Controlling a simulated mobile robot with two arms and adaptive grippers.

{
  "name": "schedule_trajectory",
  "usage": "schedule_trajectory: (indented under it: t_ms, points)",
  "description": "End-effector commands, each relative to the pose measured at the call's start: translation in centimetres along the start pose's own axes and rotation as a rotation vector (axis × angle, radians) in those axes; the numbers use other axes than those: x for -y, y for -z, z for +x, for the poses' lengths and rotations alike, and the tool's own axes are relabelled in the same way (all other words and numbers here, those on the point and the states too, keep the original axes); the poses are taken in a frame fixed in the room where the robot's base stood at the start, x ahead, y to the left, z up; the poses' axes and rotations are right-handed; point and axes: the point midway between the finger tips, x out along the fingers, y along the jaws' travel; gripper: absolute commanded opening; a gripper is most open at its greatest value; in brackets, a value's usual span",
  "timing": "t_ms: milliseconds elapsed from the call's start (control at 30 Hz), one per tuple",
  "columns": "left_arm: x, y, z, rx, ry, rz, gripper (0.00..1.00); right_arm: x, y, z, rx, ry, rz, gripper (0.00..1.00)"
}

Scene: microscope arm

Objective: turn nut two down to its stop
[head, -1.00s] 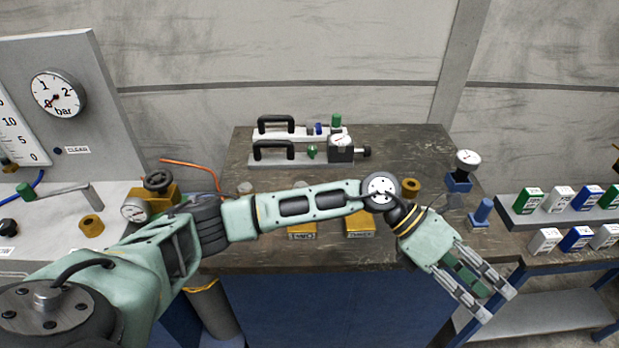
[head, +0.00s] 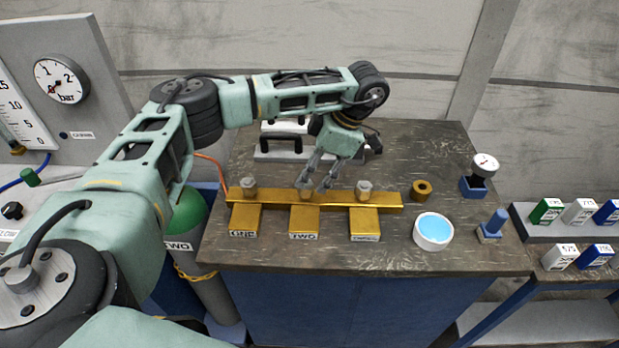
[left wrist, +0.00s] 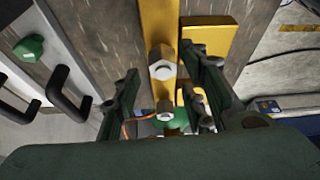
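A brass bar (head: 335,197) lies on the bench with blocks marked ONE (head: 245,219), TWO (head: 304,219) and THREE. Each carries a grey hex nut on top. Nut two (head: 306,192) is in the middle, partly hidden by my left gripper (head: 317,182). That gripper points down at it with fingers apart. In the left wrist view nut two appears to be the nearer nut (left wrist: 162,62), lying between the open fingers (left wrist: 160,95) without visible contact. A farther nut (left wrist: 165,110), apparently nut one, shows below it. My right gripper is not in view.
Nut one (head: 249,186) and nut three (head: 364,187) flank nut two. Behind are black-handled fixtures (head: 283,142), partly hidden by my arm.

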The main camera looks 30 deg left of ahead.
Motion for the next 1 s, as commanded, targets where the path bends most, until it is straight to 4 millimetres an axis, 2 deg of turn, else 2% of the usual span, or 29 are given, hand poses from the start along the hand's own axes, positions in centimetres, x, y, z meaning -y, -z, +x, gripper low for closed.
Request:
schedule_trajectory:
  t_ms: [100, 233, 567, 1000]
  points:
    - [0.1, 0.1, 1.8, -0.001, 0.003, 0.001, 0.39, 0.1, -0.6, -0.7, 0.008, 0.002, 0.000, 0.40]
    - [0.1, 0.0, 3.1, 0.001, 0.002, 0.001, 0.39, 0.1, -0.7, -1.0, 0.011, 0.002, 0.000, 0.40]
    - [0.1, -0.1, 3.7, 0.002, 0.000, 0.001, 0.39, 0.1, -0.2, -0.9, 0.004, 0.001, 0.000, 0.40]
    - [0.0, -0.1, 3.6, 0.004, -0.002, -0.001, 0.02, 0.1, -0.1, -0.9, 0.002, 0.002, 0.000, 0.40]
